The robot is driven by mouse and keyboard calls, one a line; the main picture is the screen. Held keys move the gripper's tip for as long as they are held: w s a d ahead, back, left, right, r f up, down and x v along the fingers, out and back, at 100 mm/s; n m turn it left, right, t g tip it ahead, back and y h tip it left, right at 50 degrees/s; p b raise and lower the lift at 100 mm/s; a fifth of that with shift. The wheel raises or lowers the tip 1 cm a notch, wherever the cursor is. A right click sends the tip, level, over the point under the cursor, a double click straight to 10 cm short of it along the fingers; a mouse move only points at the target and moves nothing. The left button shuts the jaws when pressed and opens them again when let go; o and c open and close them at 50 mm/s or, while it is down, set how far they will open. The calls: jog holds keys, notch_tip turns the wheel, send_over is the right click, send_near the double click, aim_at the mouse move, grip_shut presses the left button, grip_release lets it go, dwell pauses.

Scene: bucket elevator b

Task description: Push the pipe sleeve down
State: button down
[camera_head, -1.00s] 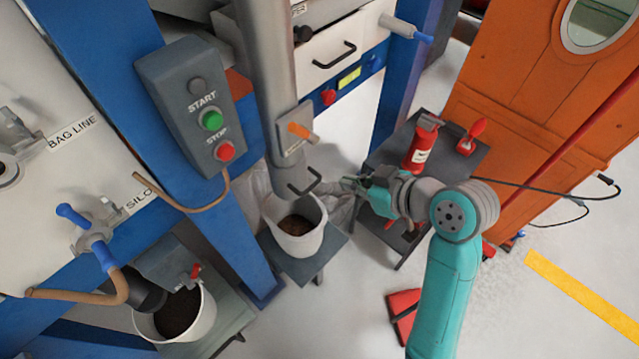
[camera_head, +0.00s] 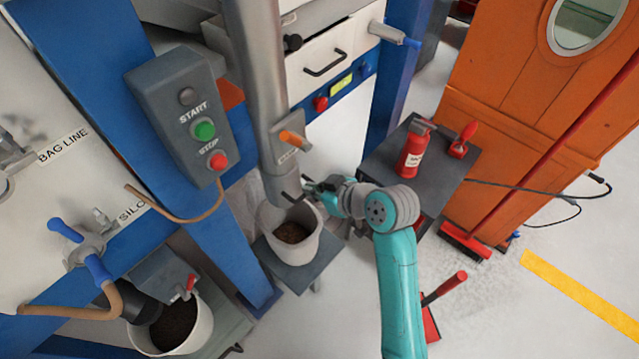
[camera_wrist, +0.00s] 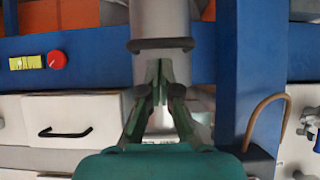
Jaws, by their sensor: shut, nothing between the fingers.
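The pipe sleeve (camera_head: 281,172) is the grey lower end of the upright metal pipe. It carries a dark handle (camera_head: 298,192), and an orange lever (camera_head: 291,139) sits just above. The sleeve's end is over a white bucket (camera_head: 270,221) with dark material inside. My gripper (camera_head: 307,184) is shut and empty, close to the handle's right side. In the wrist view my fingertips (camera_wrist: 160,82) point at the pipe, with the handle (camera_wrist: 160,44) just beyond them in the picture. I cannot tell whether they touch.
A blue post (camera_head: 392,75) rises behind. A START/STOP box (camera_head: 183,118) is at the left. A red dustpan (camera_head: 431,322) lies on the floor by my arm.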

jog(key=shift+f, duration=0.5)
notch_tip(320, 180, down, 13)
jog(key=shift+r, duration=0.2)
dwell(0.3)
